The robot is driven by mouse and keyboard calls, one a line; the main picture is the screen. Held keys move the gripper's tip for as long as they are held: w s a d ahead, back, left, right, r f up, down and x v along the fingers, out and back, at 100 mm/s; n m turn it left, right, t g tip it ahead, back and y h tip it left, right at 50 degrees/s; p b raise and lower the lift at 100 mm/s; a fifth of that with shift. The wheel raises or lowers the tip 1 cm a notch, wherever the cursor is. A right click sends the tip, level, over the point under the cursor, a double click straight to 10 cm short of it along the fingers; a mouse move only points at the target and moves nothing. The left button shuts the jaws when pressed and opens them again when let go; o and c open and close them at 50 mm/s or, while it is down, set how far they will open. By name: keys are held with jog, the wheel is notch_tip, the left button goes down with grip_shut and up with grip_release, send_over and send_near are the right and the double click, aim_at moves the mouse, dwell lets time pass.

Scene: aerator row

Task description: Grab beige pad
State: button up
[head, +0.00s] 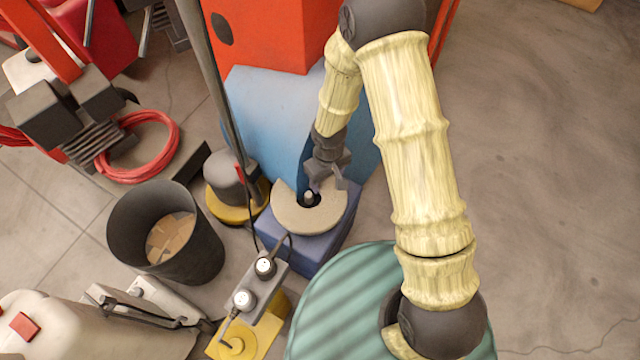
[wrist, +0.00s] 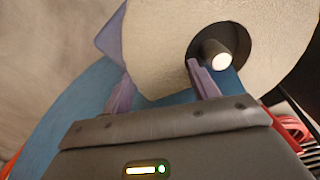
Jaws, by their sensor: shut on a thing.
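The beige pad (head: 308,222) is a thick round ring on top of a blue-purple box (head: 322,250). A short peg (head: 309,198) shows in its centre hole. My gripper (head: 325,183) reaches down at the pad's far side and hides part of it. In the wrist view the pad (wrist: 165,45) fills the upper middle. My gripper (wrist: 162,88) is shut on its ring, with one finger in the hole beside the peg (wrist: 219,54) and the other outside the rim. I cannot tell whether the pad is clear of the box.
A floor machine with a yellow base (head: 228,211) and a dark bin (head: 150,238) stand left of the box. A teal round surface (head: 345,305) is at the near side. The floor at right is clear.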

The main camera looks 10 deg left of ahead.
notch_tip(320, 180, up, 10)
jog(key=p, duration=0.4)
jog(key=shift+p, duration=0.35)
jog(key=shift+w+f, duration=0.1)
jog(key=shift+f, duration=0.05)
